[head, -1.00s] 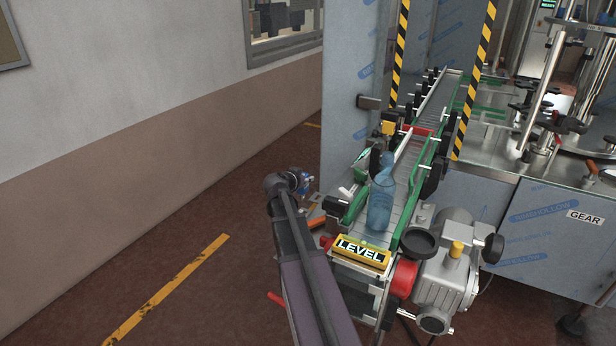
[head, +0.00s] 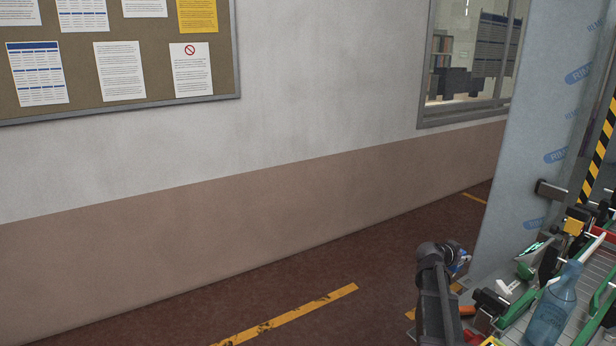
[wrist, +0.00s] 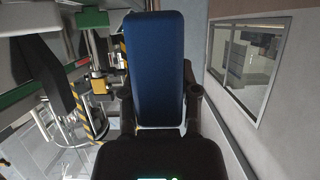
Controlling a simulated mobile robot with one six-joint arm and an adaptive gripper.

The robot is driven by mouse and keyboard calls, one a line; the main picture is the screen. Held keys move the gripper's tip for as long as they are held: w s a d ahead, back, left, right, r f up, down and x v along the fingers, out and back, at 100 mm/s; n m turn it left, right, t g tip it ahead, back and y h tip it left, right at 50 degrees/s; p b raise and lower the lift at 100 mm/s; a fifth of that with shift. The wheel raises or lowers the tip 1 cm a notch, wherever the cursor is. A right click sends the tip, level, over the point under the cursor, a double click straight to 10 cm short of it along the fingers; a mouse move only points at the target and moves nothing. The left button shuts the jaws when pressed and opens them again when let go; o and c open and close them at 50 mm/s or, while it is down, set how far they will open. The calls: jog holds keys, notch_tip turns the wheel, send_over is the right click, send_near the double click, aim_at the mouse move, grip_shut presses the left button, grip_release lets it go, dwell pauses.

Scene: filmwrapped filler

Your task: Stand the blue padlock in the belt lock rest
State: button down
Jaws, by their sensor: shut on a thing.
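The blue padlock (wrist: 156,60) fills the upper middle of the wrist view, its broad blue face toward the camera. My gripper (wrist: 158,106) is shut on it, with dark fingers at its lower sides. A pale edge shows at its lower end; I cannot make out the shackle. I cannot pick out the belt lock rest in either view.
A conveyor (head: 516,330) with green rails and a blue bottle (head: 554,308) stands at the lower right. A tall film-covered panel (head: 545,130) rises behind it. A wall with a noticeboard (head: 120,108) and a window fills the left and middle. Floor left of my arm is clear.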

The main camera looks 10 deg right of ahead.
jog(key=shift+r+p, duration=0.3)
jog(key=shift+r, duration=0.3)
dwell(2.2)
jog(key=shift+r, duration=0.15)
notch_tip(320, 180, up, 14)
jog(key=p, duration=1.4)
notch_tip(320, 180, down, 14)
jog(key=b, duration=1.4)
jog(key=shift+a, duration=0.1)
